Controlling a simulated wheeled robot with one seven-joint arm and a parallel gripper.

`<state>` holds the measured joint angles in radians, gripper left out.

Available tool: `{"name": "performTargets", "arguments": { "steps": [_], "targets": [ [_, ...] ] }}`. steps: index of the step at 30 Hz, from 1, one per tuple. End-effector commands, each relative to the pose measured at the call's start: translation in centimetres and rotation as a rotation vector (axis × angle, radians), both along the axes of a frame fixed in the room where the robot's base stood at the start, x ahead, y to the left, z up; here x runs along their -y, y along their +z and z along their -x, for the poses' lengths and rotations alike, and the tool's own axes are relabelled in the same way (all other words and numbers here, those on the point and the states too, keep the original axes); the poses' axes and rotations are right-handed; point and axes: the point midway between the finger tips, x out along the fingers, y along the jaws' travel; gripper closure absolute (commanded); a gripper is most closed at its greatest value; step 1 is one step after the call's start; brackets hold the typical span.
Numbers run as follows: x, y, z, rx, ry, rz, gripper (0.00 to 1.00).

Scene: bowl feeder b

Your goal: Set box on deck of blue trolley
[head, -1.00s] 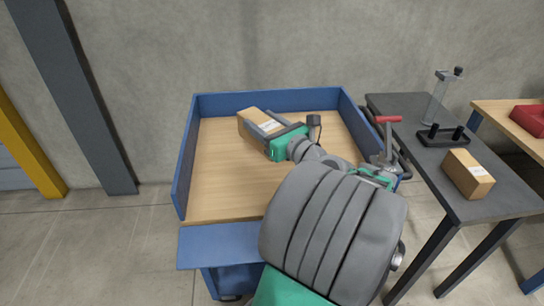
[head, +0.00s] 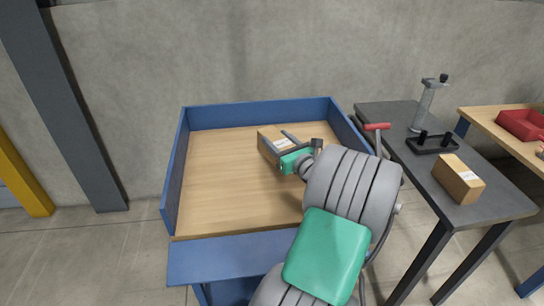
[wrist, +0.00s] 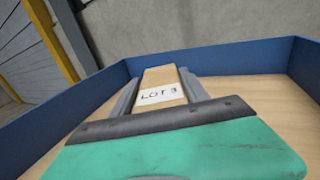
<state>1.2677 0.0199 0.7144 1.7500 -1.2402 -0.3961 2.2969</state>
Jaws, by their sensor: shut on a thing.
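A brown cardboard box (head: 271,136) with a white label is between the fingers of my gripper (head: 279,143). In the wrist view the box (wrist: 160,77) shows its label, "LOT" and a digit, with a grey finger on each side. My gripper is shut on it. The box is over the wooden deck (head: 215,190) of the blue trolley, in the back right part. I cannot tell whether its underside touches the deck. My gripper body hides part of the box.
Blue walls (head: 260,113) edge the trolley's deck at back, left and right; a blue flap (head: 225,258) is at the front. A dark table (head: 400,140) at right holds another box (head: 458,180), a black fixture and a grey stand. The deck's left half is clear.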

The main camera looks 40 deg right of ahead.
Motion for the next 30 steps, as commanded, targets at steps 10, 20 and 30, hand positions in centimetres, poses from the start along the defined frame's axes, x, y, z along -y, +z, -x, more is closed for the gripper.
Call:
{"name": "performTargets", "arguments": {
  "steps": [10,20,30],
  "targets": [
    [0.2,-4.7,-2.3,0.003,-0.001,0.003,1.00],
    [0.2,-5.5,-2.2,0.003,0.000,0.004,1.00],
    [0.1,-5.8,-2.2,0.002,0.000,0.002,0.28]
  ]
}}
